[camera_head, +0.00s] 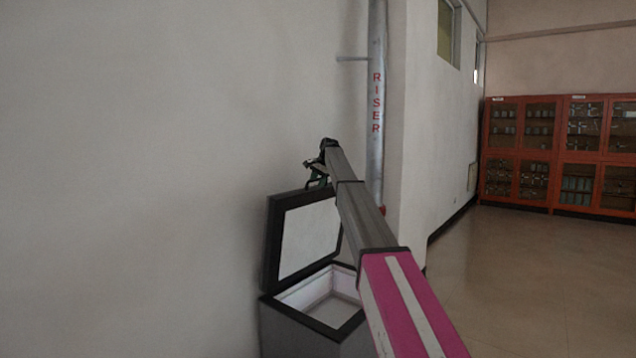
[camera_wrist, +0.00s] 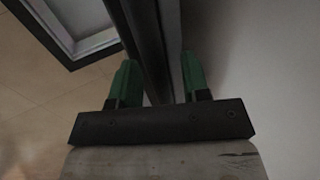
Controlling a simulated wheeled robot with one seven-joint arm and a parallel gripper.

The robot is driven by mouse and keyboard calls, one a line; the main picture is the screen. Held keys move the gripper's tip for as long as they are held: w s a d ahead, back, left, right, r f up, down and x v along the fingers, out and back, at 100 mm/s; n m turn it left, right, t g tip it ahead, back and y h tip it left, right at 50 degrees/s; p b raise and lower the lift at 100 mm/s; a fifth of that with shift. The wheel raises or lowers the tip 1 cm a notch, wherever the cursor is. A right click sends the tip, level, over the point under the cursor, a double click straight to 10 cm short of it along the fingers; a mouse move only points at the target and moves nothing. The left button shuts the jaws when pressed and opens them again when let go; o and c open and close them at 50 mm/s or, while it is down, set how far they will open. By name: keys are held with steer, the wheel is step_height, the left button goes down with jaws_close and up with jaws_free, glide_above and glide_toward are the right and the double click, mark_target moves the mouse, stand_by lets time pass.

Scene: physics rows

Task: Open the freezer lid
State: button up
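The freezer (camera_head: 315,325) stands against the wall at the lower middle of the head view. Its lid (camera_head: 275,240) is raised nearly upright, with its pale inner panel showing and the white interior open below. My gripper (camera_head: 318,180) is at the lid's top edge, small and partly hidden by my arm. In the wrist view, the green fingers of my gripper (camera_wrist: 159,62) are spread apart. The dark edge of the lid (camera_wrist: 145,25) runs between them; firm contact on both sides cannot be made out. The freezer's rim (camera_wrist: 85,50) shows at the upper left.
A grey riser pipe (camera_head: 377,100) runs up the wall corner just behind my arm. The plain wall (camera_head: 130,180) is close behind the lid. Orange glass-fronted cabinets (camera_head: 560,155) stand far right. The floor (camera_head: 530,270) to the right is clear.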

steer(key=shift+r, duration=0.15)
steer(key=v, duration=1)
steer(key=shift+d+r, duration=0.2)
steer(key=shift+s+f, duration=0.1)
steer(key=s+d+f+n+h, duration=0.1)
steer(key=s+d+f, duration=0.1)
steer(key=s+f, duration=0.85)
steer(key=s+d+f+n+g, duration=0.1)
steer(key=s+f, duration=0.5)
steer(key=f, duration=1)
steer(key=s+d+f+n+h, duration=0.1)
steer(key=s+d+f+n, duration=0.1)
steer(key=s+f, duration=0.95)
steer(key=s+d+f+n, duration=0.1)
steer(key=s+f, duration=0.6)
steer(key=s, duration=0.3)
steer(key=s+d+f+n+g, duration=0.1)
steer(key=s+f+n, duration=0.1)
steer(key=s+f, duration=0.6)
steer(key=s+d+f+n+g+h, duration=0.1)
steer(key=s+d+f, duration=0.1)
steer(key=s+f, duration=0.6)
steer(key=s, duration=0.6)
steer(key=shift+s, duration=0.15)
